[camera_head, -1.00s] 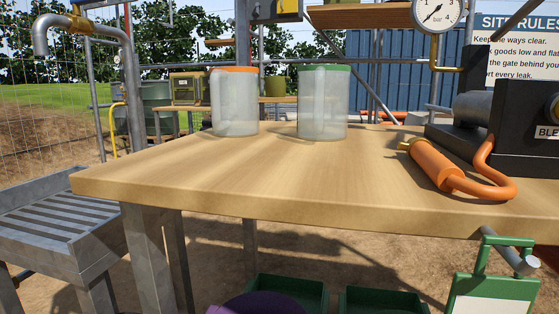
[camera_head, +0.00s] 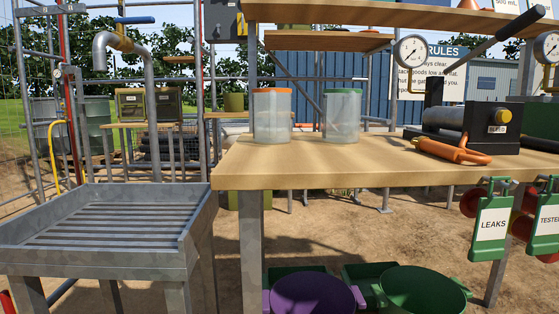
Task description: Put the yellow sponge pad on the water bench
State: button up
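No yellow sponge pad can be made out in this view. A grey metal bench (camera_head: 92,263) with a slatted top and raised rim stands at the lower left, under a grey bent tap (camera_head: 105,45) with a brass fitting. It appears to be the water bench. Its slatted top looks bare. My gripper does not show in the picture, so its state and anything in it are hidden.
Shelves overhang the table.

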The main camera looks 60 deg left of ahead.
aim_at(318, 153)
jog(key=k, duration=0.55)
jog(key=u, duration=0.65)
jog(key=i, duration=1)
jog(key=u, duration=0.05)
